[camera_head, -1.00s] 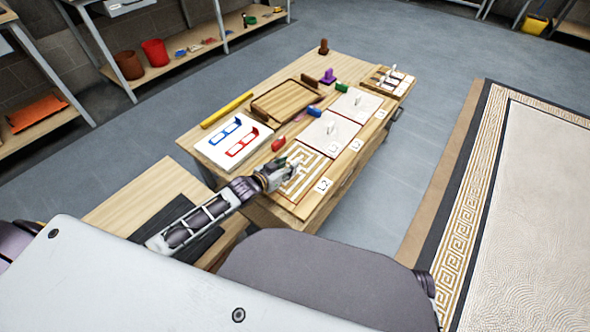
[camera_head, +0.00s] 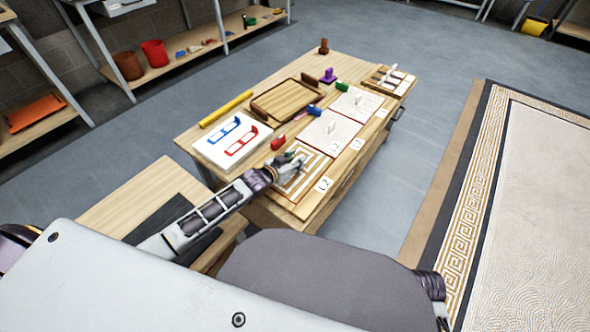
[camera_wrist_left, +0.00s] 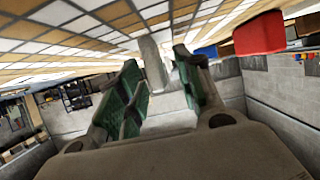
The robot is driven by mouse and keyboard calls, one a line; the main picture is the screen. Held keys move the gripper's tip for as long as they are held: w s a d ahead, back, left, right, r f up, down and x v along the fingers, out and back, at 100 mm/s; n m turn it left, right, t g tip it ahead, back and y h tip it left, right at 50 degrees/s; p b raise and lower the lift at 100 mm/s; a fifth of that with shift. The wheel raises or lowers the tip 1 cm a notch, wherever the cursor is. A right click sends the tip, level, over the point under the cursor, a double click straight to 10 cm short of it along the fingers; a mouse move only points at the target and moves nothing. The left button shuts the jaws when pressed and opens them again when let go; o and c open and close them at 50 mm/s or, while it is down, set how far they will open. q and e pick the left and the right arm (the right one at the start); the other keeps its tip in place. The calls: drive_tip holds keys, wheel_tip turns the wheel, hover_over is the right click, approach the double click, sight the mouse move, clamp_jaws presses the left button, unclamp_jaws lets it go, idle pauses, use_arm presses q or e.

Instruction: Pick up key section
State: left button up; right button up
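The key section is a tan and white meander-patterned panel (camera_head: 316,161) lying at the near end of the worktable, beside an "L2" label. My left gripper (camera_head: 294,162) is over it and hides part of it. In the left wrist view, the green-padded fingers (camera_wrist_left: 160,88) are apart, with a grey upright handle (camera_wrist_left: 152,62) showing in the gap between them. I cannot tell whether the pads touch the handle. My right gripper is not in view.
A white board (camera_head: 226,150) and wooden tray (camera_head: 285,97) stand left.

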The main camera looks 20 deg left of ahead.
use_arm(q)
drive_tip(key=shift+c, duration=0.4)
clamp_jaws()
drive_tip(key=shift+r, duration=0.1)
idle(0.3)
